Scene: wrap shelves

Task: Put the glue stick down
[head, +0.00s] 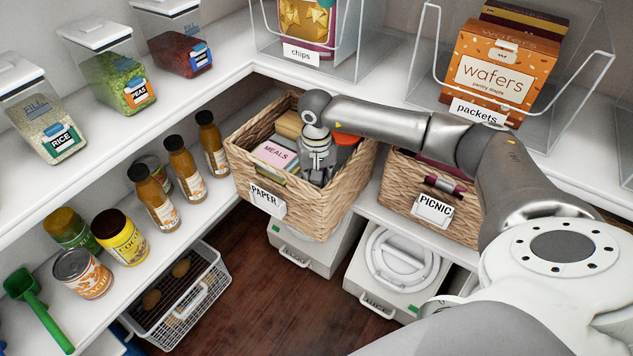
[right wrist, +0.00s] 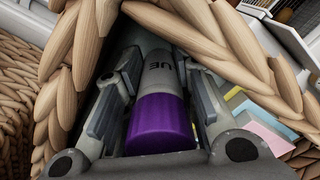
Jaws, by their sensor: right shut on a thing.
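The glue stick (right wrist: 162,122) has a grey body with dark letters and a purple end, seen in the right wrist view. My right gripper (right wrist: 158,72) is shut on it, with a finger on each side. In the head view my right gripper (head: 318,165) reaches down into the wicker basket labelled PAPER (head: 318,218). The glue stick is hidden there by my gripper and arm. In the right wrist view, basket weave (right wrist: 75,75) surrounds the gripper closely. I cannot tell whether the glue stick touches the basket's bottom. My left gripper is not in view.
The PAPER basket also holds a pink MEALS pad (head: 275,154) and other stationery. The PICNIC basket (head: 400,190) stands to its right. Sauce bottles (head: 185,168) stand to its left. Clear bins with chips (head: 303,52) and wafers (head: 500,65) stand on the shelf above.

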